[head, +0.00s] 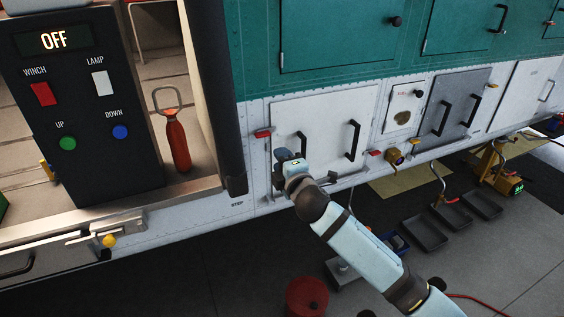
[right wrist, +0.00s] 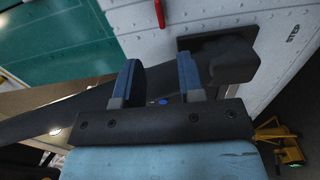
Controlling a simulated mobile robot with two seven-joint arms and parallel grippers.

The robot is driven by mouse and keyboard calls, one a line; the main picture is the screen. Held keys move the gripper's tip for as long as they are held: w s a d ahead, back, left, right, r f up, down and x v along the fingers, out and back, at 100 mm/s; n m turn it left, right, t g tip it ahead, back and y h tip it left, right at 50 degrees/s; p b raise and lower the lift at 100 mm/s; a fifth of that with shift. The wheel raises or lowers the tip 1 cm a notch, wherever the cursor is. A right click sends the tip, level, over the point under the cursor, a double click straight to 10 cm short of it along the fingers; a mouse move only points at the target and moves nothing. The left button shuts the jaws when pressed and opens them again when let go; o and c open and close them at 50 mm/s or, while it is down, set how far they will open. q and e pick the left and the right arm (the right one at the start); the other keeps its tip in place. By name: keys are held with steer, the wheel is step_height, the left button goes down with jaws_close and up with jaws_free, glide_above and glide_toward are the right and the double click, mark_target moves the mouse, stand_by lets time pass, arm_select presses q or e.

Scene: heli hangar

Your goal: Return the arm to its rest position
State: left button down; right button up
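My right arm (head: 362,250) reaches up and left from the lower right of the head view, bent at a dark joint. My right gripper (head: 285,157) is in front of the white hatch door (head: 318,112), near its left black handle; whether it touches is not clear. In the right wrist view the two blue-padded fingers of this gripper (right wrist: 160,82) stand apart with nothing held between them. A black bar with a wide end (right wrist: 215,60) lies beyond the fingers. My left arm and gripper are not in view.
A black control panel (head: 88,120) reading OFF and a red cylinder (head: 178,145) stand in the open doorway at left. A red bucket (head: 306,297), dark trays (head: 425,232) and a yellow lamp (head: 508,184) are on the floor. Dark floor lies clear below the hull at left.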

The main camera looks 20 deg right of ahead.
stand_by(0.4)
steer(key=s+a+f+m+g+y+p, duration=0.1)
steer(key=s+f+m, duration=0.4)
steer(key=s, duration=0.6)
steer(key=s+a+f+m+g+p, duration=0.1)
steer(key=s+f+m+g+p, duration=0.2)
steer(key=s+f, duration=0.7)
steer(key=s+a+f+m+g+y+p, duration=0.1)
steer(key=s+f+m+g+p, duration=0.2)
steer(key=s+f+m, duration=0.4)
steer(key=s, duration=0.5)
steer(key=shift+s+a+f+y, duration=0.3)
steer(key=shift+s+a, duration=0.05)
steer(key=shift+s, duration=0.05)
